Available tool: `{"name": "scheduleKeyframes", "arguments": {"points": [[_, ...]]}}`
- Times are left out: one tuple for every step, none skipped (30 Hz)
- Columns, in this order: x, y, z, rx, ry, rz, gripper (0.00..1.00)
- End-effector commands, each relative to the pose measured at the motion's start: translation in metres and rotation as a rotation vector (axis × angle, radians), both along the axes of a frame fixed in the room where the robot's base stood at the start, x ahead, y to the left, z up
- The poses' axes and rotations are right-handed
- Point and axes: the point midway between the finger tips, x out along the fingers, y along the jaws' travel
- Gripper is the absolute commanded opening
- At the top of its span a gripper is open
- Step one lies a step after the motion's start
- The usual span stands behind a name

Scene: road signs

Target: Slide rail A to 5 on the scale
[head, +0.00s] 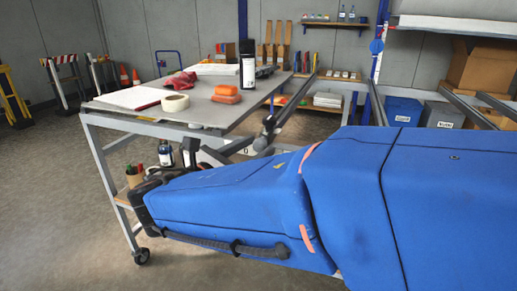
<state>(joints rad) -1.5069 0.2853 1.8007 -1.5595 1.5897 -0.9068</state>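No rail marked A and no readable scale can be made out in the head view. Long grey rails (462,108) run along a frame at the right, partly hidden behind my blue arm. My arm fills the lower right and reaches toward the left. The dark end of my arm, with my gripper (168,180), is below the near edge of the work table (190,118). Its fingers are not clear enough to show whether they are open or shut. No rail is seen in contact with it.
The wheeled table carries an orange block (225,94), a tape roll (175,102), a red cloth (180,80) and a dark bottle (248,70). Bins (403,111) and a cardboard box (482,68) stand at the right. Floor at the lower left is clear.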

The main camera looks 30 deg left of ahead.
Motion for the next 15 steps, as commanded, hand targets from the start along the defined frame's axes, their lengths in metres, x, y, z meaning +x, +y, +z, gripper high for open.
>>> {"name": "scheduleKeyframes", "arguments": {"points": [[0.000, 0.000, 0.000, 0.000, 0.000, 0.000, 0.46], [0.000, 0.000, 0.000, 0.000, 0.000, 0.000, 0.46], [0.000, 0.000, 0.000, 0.000, 0.000, 0.000, 0.46], [0.000, 0.000, 0.000, 0.000, 0.000, 0.000, 0.46], [0.000, 0.000, 0.000, 0.000, 0.000, 0.000, 0.46], [0.000, 0.000, 0.000, 0.000, 0.000, 0.000, 0.46], [0.000, 0.000, 0.000, 0.000, 0.000, 0.000, 0.46], [0.000, 0.000, 0.000, 0.000, 0.000, 0.000, 0.46], [-0.001, 0.000, 0.000, 0.000, 0.000, 0.000, 0.46], [-0.002, 0.000, 0.000, 0.000, 0.000, 0.000, 0.46], [-0.003, 0.000, 0.000, 0.000, 0.000, 0.000, 0.46], [-0.006, 0.001, 0.000, 0.000, 0.000, 0.001, 0.46], [-0.009, 0.001, 0.000, 0.000, 0.000, 0.002, 0.46], [-0.013, 0.001, 0.000, 0.000, 0.000, 0.002, 0.46], [-0.018, 0.002, 0.000, 0.000, 0.000, 0.002, 0.46]]}}
